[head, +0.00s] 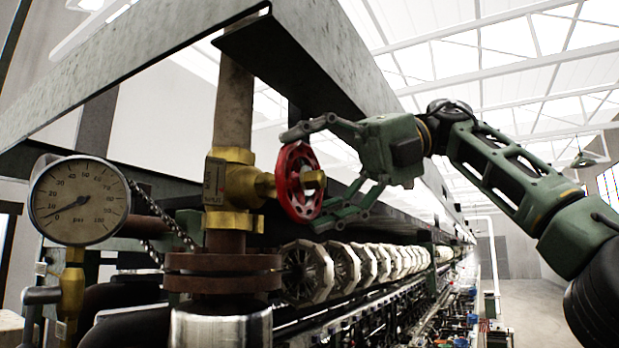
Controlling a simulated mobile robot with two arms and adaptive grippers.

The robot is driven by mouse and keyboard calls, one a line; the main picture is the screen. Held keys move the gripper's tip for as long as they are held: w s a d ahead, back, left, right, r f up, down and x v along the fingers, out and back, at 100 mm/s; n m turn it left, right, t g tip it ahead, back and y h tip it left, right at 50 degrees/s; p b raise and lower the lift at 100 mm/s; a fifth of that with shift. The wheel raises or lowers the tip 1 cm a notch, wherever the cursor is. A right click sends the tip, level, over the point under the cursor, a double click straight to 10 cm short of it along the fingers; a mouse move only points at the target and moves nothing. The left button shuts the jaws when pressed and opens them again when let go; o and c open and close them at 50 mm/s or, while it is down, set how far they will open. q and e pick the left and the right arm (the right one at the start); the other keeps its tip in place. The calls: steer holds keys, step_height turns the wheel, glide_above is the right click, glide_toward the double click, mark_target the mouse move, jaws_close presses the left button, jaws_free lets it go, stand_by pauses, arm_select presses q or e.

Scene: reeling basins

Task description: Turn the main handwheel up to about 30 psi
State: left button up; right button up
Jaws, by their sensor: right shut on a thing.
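The fingers cover part of the rim. A round pressure gauge (80,200) marked in psi is at the left. Its needle points to the lower left, close to the zero end of the scale. My left gripper is not in view.
A metal beam (130,60) runs above the valve. A rusty flange (222,273) sits below it. A chain (160,220) hangs between gauge and valve. A row of pale reels (345,265) runs back behind the wheel. Open floor (535,300) shows at the right.

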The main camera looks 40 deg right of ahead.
steer(key=n+h, duration=0.2)
steer(key=h, duration=0.1)
steer(key=n+h, duration=0.1)
steer(key=h, duration=0.1)
steer(key=shift+a+r+t, duration=0.25)
steer(key=shift+r+t, duration=0.05)
steer(key=n+h, duration=0.1)
steer(key=h, duration=0.1)
steer(key=n+t+h, duration=0.1)
steer(key=h, duration=0.1)
steer(key=shift+s+a+f+n+h, duration=0.1)
steer(key=shift+a+n+h, duration=0.1)
steer(key=shift+n+h, duration=0.2)
stand_by(0.3)
steer(key=o, duration=0.9)
steer(key=shift+o, duration=0.4)
steer(key=shift+f, duration=0.1)
steer(key=shift+s+r, duration=0.2)
steer(key=shift+r, duration=0.1)
